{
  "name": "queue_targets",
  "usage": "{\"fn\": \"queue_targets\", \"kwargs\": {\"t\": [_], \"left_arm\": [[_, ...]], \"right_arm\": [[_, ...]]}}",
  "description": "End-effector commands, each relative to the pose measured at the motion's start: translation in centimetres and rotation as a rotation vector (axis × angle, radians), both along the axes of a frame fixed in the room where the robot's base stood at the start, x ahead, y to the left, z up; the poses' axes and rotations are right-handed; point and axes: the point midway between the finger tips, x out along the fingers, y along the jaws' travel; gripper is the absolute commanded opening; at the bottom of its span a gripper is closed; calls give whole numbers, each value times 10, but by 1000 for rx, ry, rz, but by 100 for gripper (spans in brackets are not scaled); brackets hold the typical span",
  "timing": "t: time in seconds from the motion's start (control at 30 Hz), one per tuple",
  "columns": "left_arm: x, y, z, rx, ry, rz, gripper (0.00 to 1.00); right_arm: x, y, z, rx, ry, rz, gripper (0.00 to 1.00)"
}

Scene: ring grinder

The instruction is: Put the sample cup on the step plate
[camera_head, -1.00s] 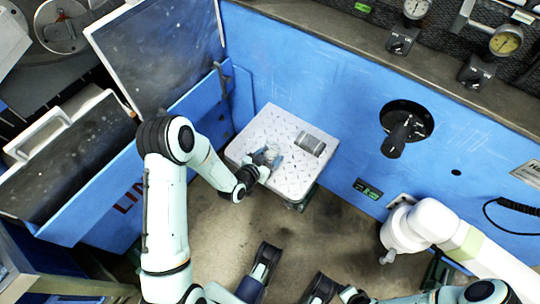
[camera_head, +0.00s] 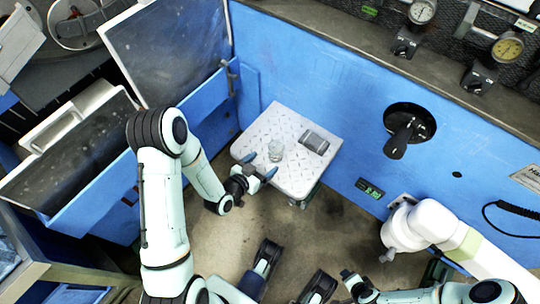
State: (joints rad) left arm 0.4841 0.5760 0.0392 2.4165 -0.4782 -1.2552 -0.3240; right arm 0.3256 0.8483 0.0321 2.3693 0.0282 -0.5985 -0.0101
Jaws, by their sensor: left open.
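My left gripper (camera_head: 261,166) is open and empty at the plate's near left edge. Its two blue-tipped fingers point toward the cup, with a gap between them and the cup. My right arm comes in at the bottom right; its dark end (camera_head: 350,278) is low in the picture, away from the plate, and its fingers cannot be made out clearly.
A dark grey block-like object (camera_head: 314,142) lies on the plate, right of the cup. A white jointed device (camera_head: 425,222) is at the right. Bare floor (camera_head: 240,235) lies in front of the plate.

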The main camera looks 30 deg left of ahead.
Motion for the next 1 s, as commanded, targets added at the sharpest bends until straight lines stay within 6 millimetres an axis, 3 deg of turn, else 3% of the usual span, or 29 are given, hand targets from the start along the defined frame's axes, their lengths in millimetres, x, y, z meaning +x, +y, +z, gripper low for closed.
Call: {"fn": "queue_targets", "kwargs": {"t": [0.1,0.3,0.37,0.47,0.6,0.7,0.83,1.0], "left_arm": [[-20,2,9,-1,1,2,85],[-36,1,10,-11,21,4,85],[-40,-4,-7,-38,86,15,85],[-55,-21,-56,-129,297,63,85],[-94,-54,-124,-279,645,175,85],[-121,-75,-151,-357,831,250,85],[-140,-89,-164,-405,946,304,85],[-142,-89,-164,-410,956,309,85]], "right_arm": [[4,1,8,1,-16,3,54],[-2,5,10,8,2,8,54],[-3,5,10,9,3,9,54],[-3,5,9,9,3,9,54],[-3,5,9,9,4,8,54],[-3,5,9,9,4,8,54],[-3,5,9,9,4,8,54],[-3,5,9,9,4,8,54]]}}
